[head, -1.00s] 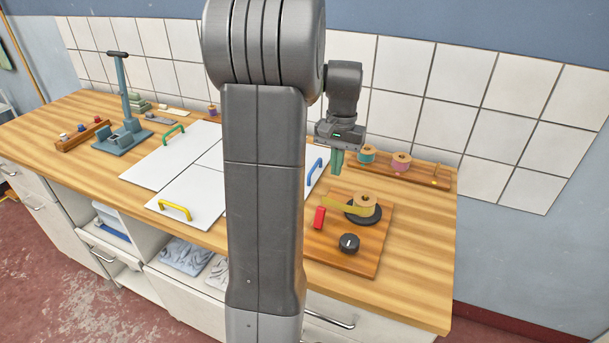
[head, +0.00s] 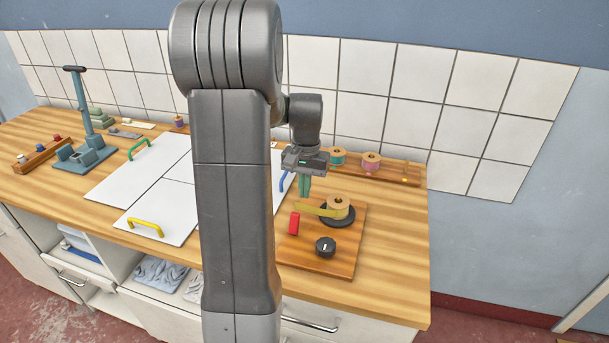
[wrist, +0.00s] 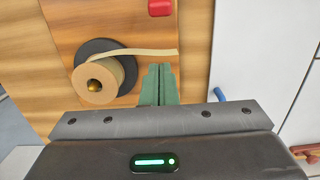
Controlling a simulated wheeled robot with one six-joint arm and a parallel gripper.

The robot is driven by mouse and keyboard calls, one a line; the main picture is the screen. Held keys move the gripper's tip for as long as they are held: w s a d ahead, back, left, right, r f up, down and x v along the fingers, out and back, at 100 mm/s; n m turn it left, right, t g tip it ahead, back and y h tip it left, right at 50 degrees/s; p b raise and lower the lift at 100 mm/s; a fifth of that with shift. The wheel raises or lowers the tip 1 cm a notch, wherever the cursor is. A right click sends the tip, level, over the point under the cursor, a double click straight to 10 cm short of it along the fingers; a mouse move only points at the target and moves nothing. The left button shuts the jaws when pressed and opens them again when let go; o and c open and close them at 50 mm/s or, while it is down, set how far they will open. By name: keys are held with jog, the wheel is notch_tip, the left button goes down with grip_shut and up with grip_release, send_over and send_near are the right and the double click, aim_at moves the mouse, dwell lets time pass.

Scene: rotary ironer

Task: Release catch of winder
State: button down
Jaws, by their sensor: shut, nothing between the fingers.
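The winder is a wooden board (head: 300,260) on the right of the worktop in the head view. It carries a tan tape spool (head: 338,206) on a black disc, a red block-shaped catch (head: 294,223) and a black knob (head: 325,247). My gripper (head: 305,194) is above the board's back left part, its green fingers shut and empty. In the wrist view the fingers (wrist: 160,70) point towards the board near the loose tape end, right of the spool (wrist: 100,80). The red catch (wrist: 161,7) is partly cut off at the top edge. Whether the fingertips touch anything cannot be told.
A rack with teal (head: 337,158) and pink (head: 371,162) spools stands behind the winder. White panels with green, yellow and blue handles (head: 283,182) lie to its left, partly hidden by my arm. The worktop right of the board is clear.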

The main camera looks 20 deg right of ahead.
aim_at(294, 223)
jog(key=f, duration=0.3)
jog(key=shift+s+a+f, duration=0.15)
jog(key=shift+s+f, duration=0.05)
jog(key=shift+f, duration=0.2)
jog(key=shift+s+a+r+p, duration=0.4)
jog(key=shift+s+a, duration=0.15)
jog(key=shift+s, duration=0.15)
jog(key=shift+s+a+r+p, duration=0.3)
jog(key=shift+s+a+r, duration=0.15)
jog(key=shift+s, duration=0.25)
jog(key=shift+a, duration=0.1)
jog(key=shift+s+b, duration=0.1)
jog(key=shift+b, duration=0.4)
jog(key=shift+s+a+t+h, duration=0.1)
jog(key=shift+t+h, duration=0.2)
jog(key=shift+t, duration=0.1)
